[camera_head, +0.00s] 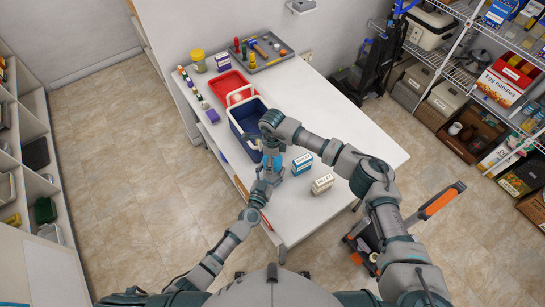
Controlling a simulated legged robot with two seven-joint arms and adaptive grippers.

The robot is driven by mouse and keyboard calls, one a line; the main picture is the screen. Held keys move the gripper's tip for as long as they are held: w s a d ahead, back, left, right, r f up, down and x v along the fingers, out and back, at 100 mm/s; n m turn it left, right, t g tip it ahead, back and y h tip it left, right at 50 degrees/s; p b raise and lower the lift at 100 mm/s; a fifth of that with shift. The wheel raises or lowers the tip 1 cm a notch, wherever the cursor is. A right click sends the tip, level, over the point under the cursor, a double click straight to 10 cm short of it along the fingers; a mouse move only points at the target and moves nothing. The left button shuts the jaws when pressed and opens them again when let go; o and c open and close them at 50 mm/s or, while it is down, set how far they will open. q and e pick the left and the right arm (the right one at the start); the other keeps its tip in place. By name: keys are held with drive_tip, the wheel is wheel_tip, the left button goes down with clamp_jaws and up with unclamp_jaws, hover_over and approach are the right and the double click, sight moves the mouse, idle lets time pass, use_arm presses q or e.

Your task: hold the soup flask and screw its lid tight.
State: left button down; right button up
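The soup flask (272,161) shows as a small blue upright shape near the table's left edge, in front of the dark blue basket. My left gripper (272,174) comes from below and appears closed around the flask's lower part. My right arm reaches over from the right, with its wrist bent down above the flask. My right gripper (272,147) is at the flask's top, small and partly covered by its own wrist. I cannot make out the lid or whether the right fingers are open or shut.
The dark blue basket (234,125) with a pale handle stands just behind the flask. Two small boxes, blue (302,164) and cream (322,184), stand at right. The table's right side (365,140) is clear.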

drive_tip(key=c, duration=1.2)
drive_tip(key=o, duration=1.3)
drive_tip(key=shift+r, duration=0.1)
wheel_tip(320, 180, up, 12)
drive_tip(key=shift+w+f, duration=0.15)
drive_tip(key=shift+f, duration=0.05)
use_arm(q)
unclamp_jaws()
